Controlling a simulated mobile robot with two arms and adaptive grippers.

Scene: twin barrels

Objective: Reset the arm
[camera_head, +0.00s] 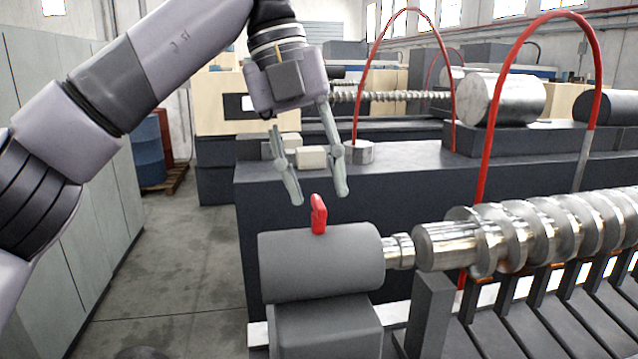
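My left arm comes in from the left, and its gripper (318,197) hangs pointing down in the upper middle of the head view. Its two fingers are spread apart with nothing between them. Just below the fingertips is a red handle (319,215) standing on top of a grey cylindrical housing (320,262). The fingertips look a little above the handle; whether they are exactly over it in depth I cannot tell. My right gripper is not in view.
A shiny metal screw shaft (540,235) runs right from the housing above dark slats (560,310). Red hoses (490,130) arch over the dark machine bench (410,185) behind. Blue and red barrels (148,150) stand at the left back. Grey floor (180,260) is clear left of the housing.

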